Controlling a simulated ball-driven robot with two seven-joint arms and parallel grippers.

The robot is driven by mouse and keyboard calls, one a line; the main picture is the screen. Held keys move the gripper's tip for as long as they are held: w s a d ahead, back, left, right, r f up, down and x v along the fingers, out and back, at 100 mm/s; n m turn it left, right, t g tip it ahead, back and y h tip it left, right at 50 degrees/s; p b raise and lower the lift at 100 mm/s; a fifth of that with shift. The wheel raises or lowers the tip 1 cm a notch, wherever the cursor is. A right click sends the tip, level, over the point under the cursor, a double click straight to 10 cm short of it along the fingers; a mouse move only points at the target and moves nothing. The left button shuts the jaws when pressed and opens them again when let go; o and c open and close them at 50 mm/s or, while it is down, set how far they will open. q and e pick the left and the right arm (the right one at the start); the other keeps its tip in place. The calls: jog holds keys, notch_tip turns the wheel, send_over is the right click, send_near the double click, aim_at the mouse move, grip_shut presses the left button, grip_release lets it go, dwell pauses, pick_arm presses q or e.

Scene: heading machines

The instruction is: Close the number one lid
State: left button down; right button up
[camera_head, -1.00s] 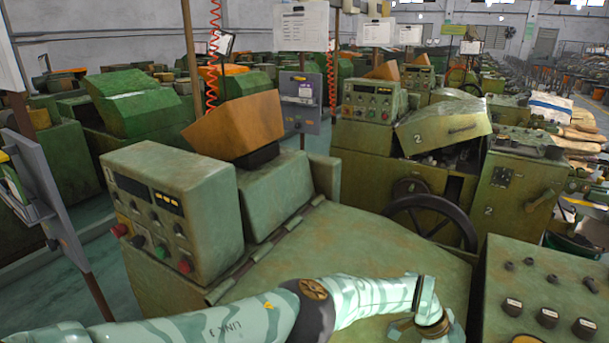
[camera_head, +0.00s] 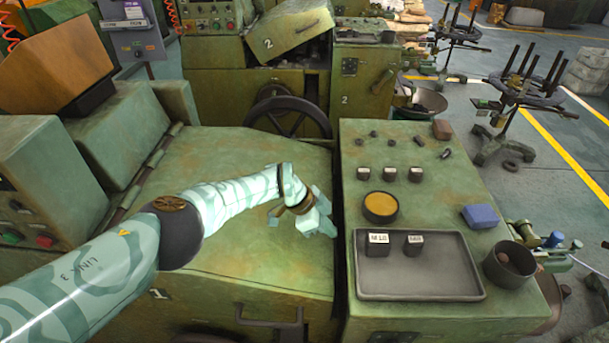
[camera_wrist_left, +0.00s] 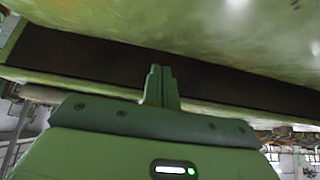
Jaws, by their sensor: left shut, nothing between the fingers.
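The number one lid (camera_head: 240,170) is the broad, worn green panel in the head view, hinged along its left edge. It lies low over its machine, its front face marked "1" and bearing a handle (camera_head: 270,320). I cannot tell whether it sits fully flush. My left arm reaches across above it. My left gripper (camera_head: 326,228) is at the lid's right edge, shut and empty. In the left wrist view the closed fingers (camera_wrist_left: 160,86) point at a dark strip between green surfaces; contact is unclear. My right gripper is not in view.
Right of the lid, across a narrow gap, a green bench (camera_head: 450,190) carries a grey tray (camera_head: 425,285), a round yellow-topped tin (camera_head: 381,206), a blue block (camera_head: 481,216) and a dark cup (camera_head: 510,264). A handwheel (camera_head: 288,118) and machine two stand behind.

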pick_arm(q)
jog(key=r+p, duration=0.2)
jog(key=r, duration=0.3)
jog(key=shift+s+p, duration=0.2)
jog(key=shift+p, duration=0.15)
jog(key=p+v, duration=0.3)
jog(key=v, duration=0.4)
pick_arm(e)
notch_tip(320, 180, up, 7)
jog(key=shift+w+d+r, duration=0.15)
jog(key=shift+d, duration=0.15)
